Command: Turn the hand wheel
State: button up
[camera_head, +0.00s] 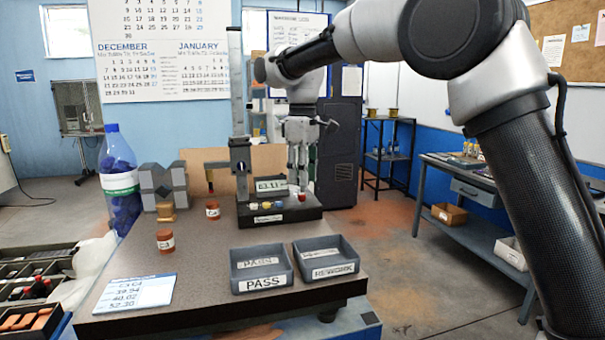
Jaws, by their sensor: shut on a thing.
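A height gauge stands at the back of the bench, with a tall grey column (236,90), a dark carriage (239,160) and a black base (262,217).
A PASS tray (262,283) and a REWORK tray (327,273) stand at the bench's front right. Red-brown jars (165,241) (212,211), a grey V-shaped block (163,185) and a written card (137,293) lie to the left. The middle front of the bench (200,290) is clear.

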jog(key=shift+m, duration=0.9)
jog(key=o, duration=1)
jog(key=shift+o, duration=0.2)
notch_tip(320, 180, up, 12)
